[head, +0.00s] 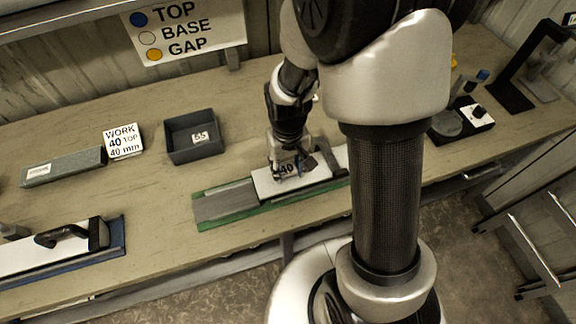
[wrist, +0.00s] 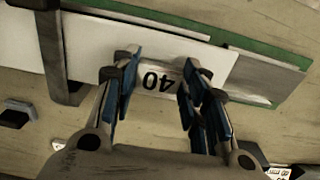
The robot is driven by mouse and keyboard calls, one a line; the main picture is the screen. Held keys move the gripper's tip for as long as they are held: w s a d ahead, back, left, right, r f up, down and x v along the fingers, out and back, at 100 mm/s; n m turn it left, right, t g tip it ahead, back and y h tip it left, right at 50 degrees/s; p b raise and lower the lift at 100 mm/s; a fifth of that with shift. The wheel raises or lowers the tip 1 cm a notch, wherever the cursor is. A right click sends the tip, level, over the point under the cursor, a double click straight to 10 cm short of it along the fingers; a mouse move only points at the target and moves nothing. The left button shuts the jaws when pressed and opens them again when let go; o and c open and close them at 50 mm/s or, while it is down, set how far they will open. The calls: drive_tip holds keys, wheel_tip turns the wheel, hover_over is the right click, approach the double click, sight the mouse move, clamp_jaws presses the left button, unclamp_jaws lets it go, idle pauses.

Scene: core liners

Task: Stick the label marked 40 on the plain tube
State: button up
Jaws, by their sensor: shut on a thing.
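My gripper (head: 286,166) is over a long white piece (head: 263,181) lying in a green-edged holder (head: 240,216); this looks like the plain tube. My gripper is shut on the white label marked 40 (wrist: 157,81), which shows between the blue-lined fingertips (wrist: 160,72). The number reads upside down in the wrist view. The label is at the white piece's surface or just above it; I cannot tell if they touch. A dark clamp (wrist: 52,55) crosses the white piece in the wrist view. My arm hides part of the holder's right end.
A grey section (head: 225,200) fills the holder's left end. A blue-edged holder (head: 117,240) with a black handle is at left. A dark bin marked 55 (head: 180,153), a card reading WORK 40 TOP 40 mm (head: 122,141) and a grey block (head: 62,167) stand behind.

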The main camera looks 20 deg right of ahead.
drive_tip(key=shift+f+b, duration=0.45)
drive_tip(key=shift+f, duration=0.25)
drive_tip(key=o, duration=1)
drive_tip(key=shift+o, duration=0.7)
drive_tip(key=o, duration=0.4)
drive_tip(key=shift+c, duration=0.2)
drive_tip(key=shift+r, duration=0.15)
drive_tip(key=shift+r+p, duration=2.85)
drive_tip(key=shift+r, duration=0.5)
drive_tip(key=shift+r, duration=0.1)
